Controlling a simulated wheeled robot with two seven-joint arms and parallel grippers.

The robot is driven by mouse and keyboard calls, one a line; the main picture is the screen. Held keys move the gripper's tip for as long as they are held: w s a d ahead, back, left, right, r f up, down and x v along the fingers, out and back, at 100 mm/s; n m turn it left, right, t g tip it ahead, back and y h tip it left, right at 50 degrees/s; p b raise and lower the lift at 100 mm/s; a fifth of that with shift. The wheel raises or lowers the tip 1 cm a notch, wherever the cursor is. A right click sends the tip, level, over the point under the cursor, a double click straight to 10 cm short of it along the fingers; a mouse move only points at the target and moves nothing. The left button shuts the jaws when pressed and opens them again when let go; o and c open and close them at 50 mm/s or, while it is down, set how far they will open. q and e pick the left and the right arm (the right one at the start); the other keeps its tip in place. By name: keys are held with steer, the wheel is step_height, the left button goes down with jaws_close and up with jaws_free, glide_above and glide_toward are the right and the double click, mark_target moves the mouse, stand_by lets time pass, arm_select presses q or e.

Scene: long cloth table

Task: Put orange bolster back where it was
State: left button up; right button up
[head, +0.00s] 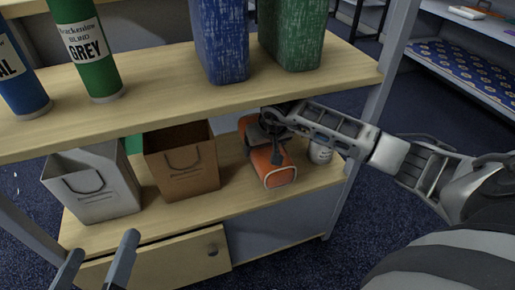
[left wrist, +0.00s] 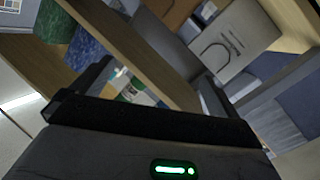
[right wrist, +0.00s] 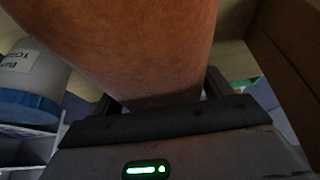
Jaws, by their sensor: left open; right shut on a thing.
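The orange bolster (head: 266,158) is on the lower wooden shelf, lying lengthwise front to back, between a brown bag and a small white tub. My right gripper (head: 270,122) reaches in from the right and is shut on the bolster's top side. In the right wrist view the bolster (right wrist: 130,45) fills the space between the fingers. I cannot tell whether the bolster's full weight rests on the shelf. My left gripper (head: 97,265) is open and empty, in front of the shelf unit at the lower left.
The brown bag (head: 182,165) and a grey bag (head: 92,185) stand left of the bolster. The white tub (head: 320,150) with a blue base is close on its right. The upper shelf (head: 165,95) hangs just above. A drawer front (head: 160,262) is below.

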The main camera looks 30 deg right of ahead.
steer(key=w, duration=0.2)
steer(key=w+d+b, duration=0.1)
steer(key=w, duration=0.1)
steer(key=shift+w, duration=0.4)
steer(key=f+b, duration=0.2)
steer(key=f, duration=0.1)
steer(key=shift+w+f, duration=0.15)
steer(key=shift+w, duration=0.05)
steer(key=shift+f, duration=0.15)
steer(key=shift+d, duration=0.1)
arm_select(q)
step_height(320, 180, up, 6)
steer(key=w+m+t+h, duration=0.2)
steer(key=m+t, duration=0.1)
steer(key=shift+w+a+f+m+t, duration=0.2)
steer(key=shift+a+m+t, duration=0.1)
steer(key=shift+a+t, duration=0.15)
steer(key=shift+r, duration=0.1)
steer(key=shift+r, duration=0.2)
arm_select(e)
steer(key=o, duration=1.2)
steer(key=shift+f, duration=0.1)
